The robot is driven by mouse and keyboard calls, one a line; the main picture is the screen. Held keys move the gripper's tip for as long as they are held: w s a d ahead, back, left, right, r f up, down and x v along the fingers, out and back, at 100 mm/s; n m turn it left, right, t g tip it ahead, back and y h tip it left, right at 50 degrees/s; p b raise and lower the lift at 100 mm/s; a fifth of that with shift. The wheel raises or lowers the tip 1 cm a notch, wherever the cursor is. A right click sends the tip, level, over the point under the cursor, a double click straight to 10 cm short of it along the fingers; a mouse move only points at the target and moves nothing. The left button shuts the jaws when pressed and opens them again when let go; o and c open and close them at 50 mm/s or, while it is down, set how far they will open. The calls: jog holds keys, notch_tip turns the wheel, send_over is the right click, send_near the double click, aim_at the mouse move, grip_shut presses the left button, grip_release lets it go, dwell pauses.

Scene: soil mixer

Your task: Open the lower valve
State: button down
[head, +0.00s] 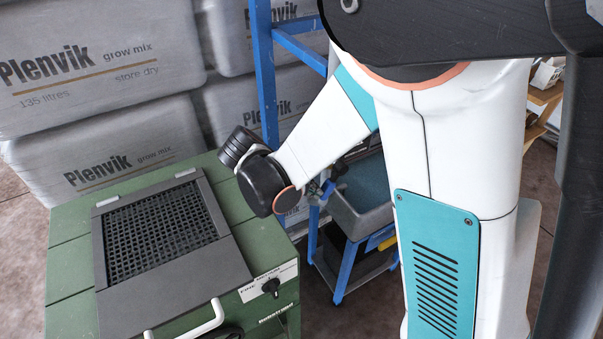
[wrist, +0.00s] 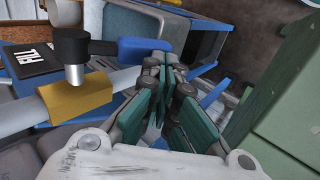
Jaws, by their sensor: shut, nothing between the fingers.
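In the wrist view a valve has a yellow body (wrist: 76,97) on a white pipe (wrist: 22,124), with a black-capped metal stem and a blue lever (wrist: 145,48) reaching right. A dark "FILL" label (wrist: 30,60) is beside it. My gripper (wrist: 163,70) is shut and empty, its fingertips close to the lever's free end. I cannot tell whether they touch. Whether this is the lower valve is unclear. In the head view my arm hides most of the gripper, and a yellow part (head: 382,238) shows low on the blue-framed stand.
The blue stand (head: 266,75) carries a grey tub (head: 360,212). A green machine with a dark grate (head: 160,235) stands at the left; a green surface (wrist: 285,110) borders the wrist view's right side. Plenvik bags (head: 95,60) are stacked behind.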

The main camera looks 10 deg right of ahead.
jog(key=shift+d+r+b+x, duration=0.15)
jog(key=shift+b+x, duration=0.7)
jog(key=shift+x, duration=0.3)
jog(key=shift+d+r+b+x, duration=0.1)
jog(key=shift+d+b+x, duration=0.1)
jog(key=shift+b+x, duration=0.8)
jog(key=shift+d, duration=0.1)
jog(key=shift+f, duration=0.1)
